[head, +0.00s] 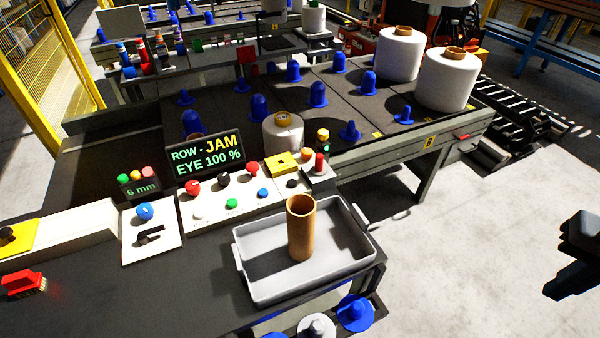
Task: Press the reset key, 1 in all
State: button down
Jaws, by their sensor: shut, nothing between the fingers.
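A control panel (240,198) stands at the back of the near dark bench. It carries red, black, white, green and blue controls, including a green button (232,203) and a blue button (262,193). A separate white plate at its left has a larger blue knob (145,211) and a black lever. No label is readable, so I cannot tell which one is the reset key. The display (205,154) above reads "ROW - JAM" and "EYE 100 %". My gripper (560,285) is a dark shape at the right edge, shut and empty over the floor, far from the panel.
A small signal post (321,155) is at the panel's right end. Behind lies a table with blue pegs and white bobbins (445,80).

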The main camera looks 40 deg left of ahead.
aim_at(262, 192)
jog(key=z, duration=0.05)
jog(key=k, duration=0.85)
jog(key=u, duration=1.35)
jog(key=i, duration=1)
